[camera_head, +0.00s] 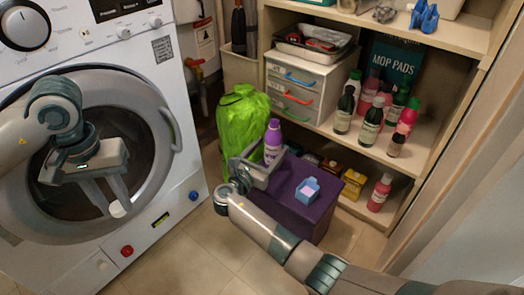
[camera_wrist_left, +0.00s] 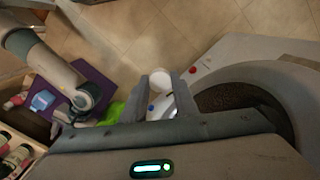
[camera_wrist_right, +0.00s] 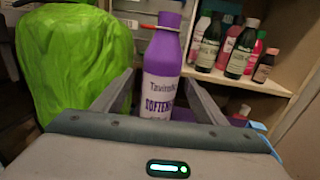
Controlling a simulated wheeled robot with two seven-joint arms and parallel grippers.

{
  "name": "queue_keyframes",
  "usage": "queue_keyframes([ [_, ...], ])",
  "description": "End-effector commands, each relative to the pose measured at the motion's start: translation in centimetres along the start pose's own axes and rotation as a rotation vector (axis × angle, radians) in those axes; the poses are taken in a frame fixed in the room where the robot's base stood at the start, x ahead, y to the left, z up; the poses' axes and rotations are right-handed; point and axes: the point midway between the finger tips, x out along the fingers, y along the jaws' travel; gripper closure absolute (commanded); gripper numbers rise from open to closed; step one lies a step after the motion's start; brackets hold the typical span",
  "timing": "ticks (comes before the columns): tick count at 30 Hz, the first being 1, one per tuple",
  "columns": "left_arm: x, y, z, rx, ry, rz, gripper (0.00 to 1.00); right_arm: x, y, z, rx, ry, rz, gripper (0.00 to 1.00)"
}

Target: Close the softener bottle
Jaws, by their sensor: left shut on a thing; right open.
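The purple softener bottle (camera_head: 272,142) stands upright on a dark purple stool (camera_head: 291,215). My right gripper (camera_head: 257,168) is open, with one finger on each side of the bottle. My left gripper (camera_head: 113,208) is shut on a small white cap, held in front of the washing machine. The cap (camera_wrist_left: 160,82) also shows between the fingertips in the left wrist view. The cap is well apart from the bottle.
A green bag (camera_head: 241,115) stands behind and left of the bottle. A blue carton (camera_head: 308,190) sits on the stool. Wooden shelves (camera_head: 455,150) with several bottles are at the right. The washing machine (camera_head: 185,165) is at the left; the tiled floor between is mostly clear.

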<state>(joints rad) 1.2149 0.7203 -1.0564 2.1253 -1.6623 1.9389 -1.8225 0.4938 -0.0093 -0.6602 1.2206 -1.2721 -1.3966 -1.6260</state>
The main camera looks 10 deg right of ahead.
Motion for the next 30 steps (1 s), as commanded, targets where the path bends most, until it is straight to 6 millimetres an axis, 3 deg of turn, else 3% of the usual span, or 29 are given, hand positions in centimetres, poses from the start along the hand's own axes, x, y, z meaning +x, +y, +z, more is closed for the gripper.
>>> queue_keyframes([
  [1,0.9,0.0,0.0,0.0,0.0,0.0,0.94,0.8,0.0,-0.3,0.001,-0.003,-0.002,0.34],
  [7,1.5,0.0,0.0,0.0,0.0,0.0,0.94,2.6,0.0,-0.1,-0.001,-0.001,0.0,0.34],
  [22,1.4,0.0,0.0,0.0,0.0,0.0,0.94,2.8,0.0,0.0,-0.001,0.0,0.0,0.34],
  [28,1.4,0.0,0.0,0.0,0.0,0.0,0.94,2.8,0.0,0.0,-0.001,0.0,0.0,0.8],
  [30,1.4,0.0,0.0,0.0,0.0,0.0,0.94,2.8,0.0,0.1,0.0,-0.001,0.0,0.88],
])
